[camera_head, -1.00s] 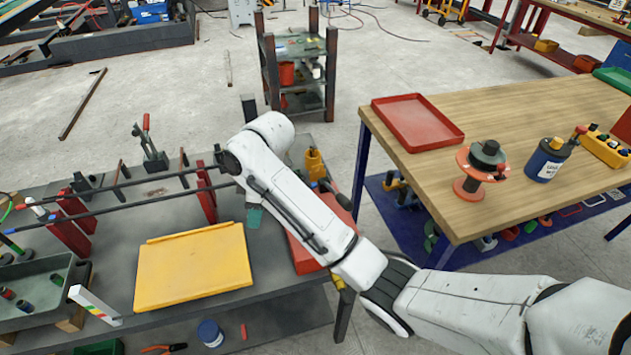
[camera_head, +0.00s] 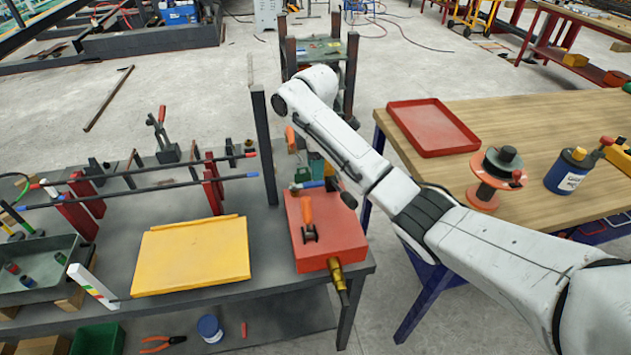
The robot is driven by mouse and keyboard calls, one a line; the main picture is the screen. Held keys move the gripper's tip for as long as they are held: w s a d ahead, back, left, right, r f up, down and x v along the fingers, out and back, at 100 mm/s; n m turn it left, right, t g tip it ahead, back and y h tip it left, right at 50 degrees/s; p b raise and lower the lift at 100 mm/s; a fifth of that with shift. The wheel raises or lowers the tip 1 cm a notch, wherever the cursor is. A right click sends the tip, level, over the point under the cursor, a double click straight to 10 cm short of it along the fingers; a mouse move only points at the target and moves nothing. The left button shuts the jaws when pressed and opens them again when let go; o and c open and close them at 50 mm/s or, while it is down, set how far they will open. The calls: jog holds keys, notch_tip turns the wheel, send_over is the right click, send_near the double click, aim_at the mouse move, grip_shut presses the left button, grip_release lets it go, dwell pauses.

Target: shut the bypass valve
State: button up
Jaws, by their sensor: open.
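A red block (camera_head: 326,238) sits at the right end of the grey bench. An orange lever (camera_head: 307,207) stands up from a dark round fitting on its top. A brass fitting (camera_head: 336,272) with a dark hose comes out of its front. Behind the block is a small greenish valve body (camera_head: 301,174) with a blue handle (camera_head: 313,185). Another orange handle (camera_head: 290,139) stands farther back, partly hidden by my arm. Which of these is the bypass valve I cannot tell. My white arm reaches in from the lower right, over the bench's right end. My gripper cannot be made out.
A dark upright post (camera_head: 265,150) rises beside my arm. A yellow panel (camera_head: 192,256) and a grey tray (camera_head: 40,285) lie on the bench, with rods on red stands (camera_head: 85,208) behind. A wooden table (camera_head: 440,180) with a red tray (camera_head: 432,127) stands right.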

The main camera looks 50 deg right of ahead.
aim_at(315, 183)
jog(key=shift+f, duration=2.25)
grip_shut()
